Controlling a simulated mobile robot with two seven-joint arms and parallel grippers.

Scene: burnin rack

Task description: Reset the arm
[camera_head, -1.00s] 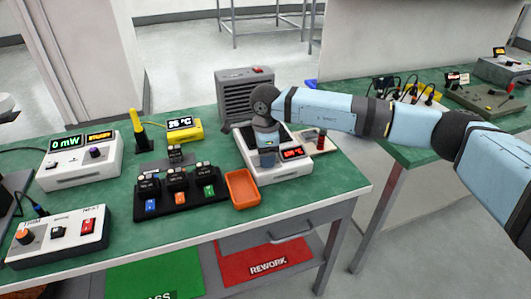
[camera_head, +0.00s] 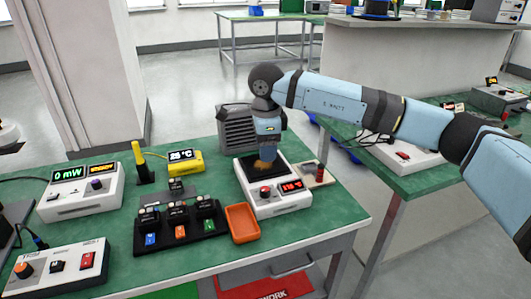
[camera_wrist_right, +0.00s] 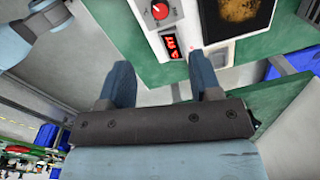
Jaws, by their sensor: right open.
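My right arm reaches in from the right in the head view. My right gripper (camera_head: 266,160) points down over the dark square plate of a white hotplate unit (camera_head: 282,205). In the right wrist view its two blue fingers (camera_wrist_right: 162,85) stand apart with nothing between them. The same unit shows at the top there, with a red knob (camera_wrist_right: 159,11), a red lit display (camera_wrist_right: 171,46) and a brown-orange patch on its dark plate (camera_wrist_right: 240,12). My left gripper is not in view.
An orange tray (camera_head: 242,223) and a black holder with several modules (camera_head: 180,232) lie left of the unit. A grey vented box (camera_head: 237,128) stands behind it. A power meter (camera_head: 82,192) and a yellow thermometer (camera_head: 185,162) stand further left. A second green bench is at the right.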

